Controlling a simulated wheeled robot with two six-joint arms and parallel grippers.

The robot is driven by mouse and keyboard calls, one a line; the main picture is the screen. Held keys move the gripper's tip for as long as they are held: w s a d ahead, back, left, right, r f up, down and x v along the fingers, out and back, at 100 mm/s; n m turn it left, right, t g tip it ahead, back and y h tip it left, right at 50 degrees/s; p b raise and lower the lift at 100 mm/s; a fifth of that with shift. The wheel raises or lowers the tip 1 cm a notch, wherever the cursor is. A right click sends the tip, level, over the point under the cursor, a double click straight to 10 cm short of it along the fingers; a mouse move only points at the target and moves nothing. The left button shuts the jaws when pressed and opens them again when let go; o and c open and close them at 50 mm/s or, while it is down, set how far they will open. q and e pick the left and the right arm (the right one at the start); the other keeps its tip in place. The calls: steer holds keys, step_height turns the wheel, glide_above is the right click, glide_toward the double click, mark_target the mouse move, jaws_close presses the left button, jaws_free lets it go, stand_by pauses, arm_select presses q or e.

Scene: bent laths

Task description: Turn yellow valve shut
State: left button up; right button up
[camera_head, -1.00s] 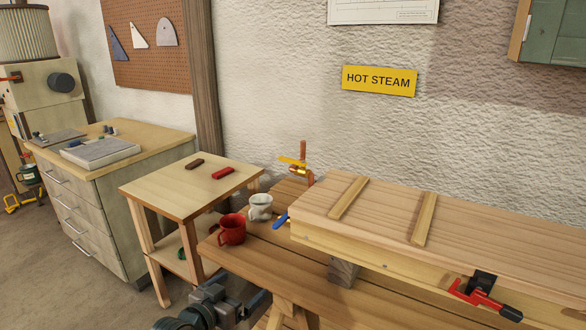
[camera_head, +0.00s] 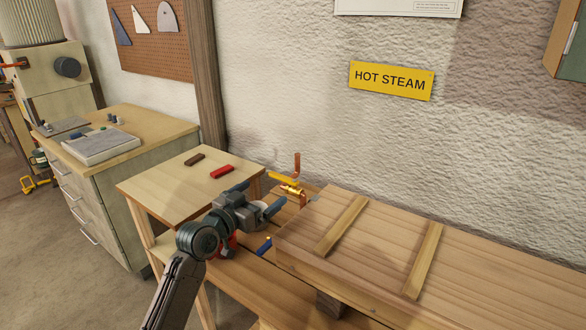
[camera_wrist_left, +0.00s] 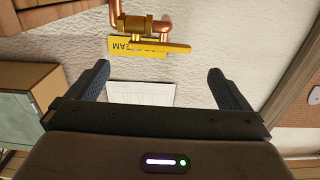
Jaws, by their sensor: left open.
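The yellow valve lever (camera_head: 283,178) sits on a brass valve body (camera_head: 292,190) with a copper pipe (camera_head: 297,163) rising from it, near the wall behind the bench. My left gripper (camera_head: 266,194) is open and empty, its fingers pointing toward the valve from the front left, apart from it. In the left wrist view, which is upside down, the lever (camera_wrist_left: 172,48) and brass body (camera_wrist_left: 135,24) lie beyond the open fingertips (camera_wrist_left: 158,68), near the top. My right gripper is not in view.
A red mug (camera_head: 222,247) is partly hidden behind my left arm. A blue handle (camera_head: 264,246) lies beside the wooden box (camera_head: 380,238). A small table (camera_head: 165,185) holds a red block (camera_head: 221,171) and a dark block (camera_head: 194,159). A yellow HOT STEAM sign (camera_head: 392,81) hangs above.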

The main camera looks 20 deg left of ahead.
mark_target(281, 178)
arm_select(q)
steer(key=p+x, duration=0.2)
steer(key=x, duration=0.8)
steer(key=shift+r+p, duration=0.1)
steer(key=shift+p, duration=0.25)
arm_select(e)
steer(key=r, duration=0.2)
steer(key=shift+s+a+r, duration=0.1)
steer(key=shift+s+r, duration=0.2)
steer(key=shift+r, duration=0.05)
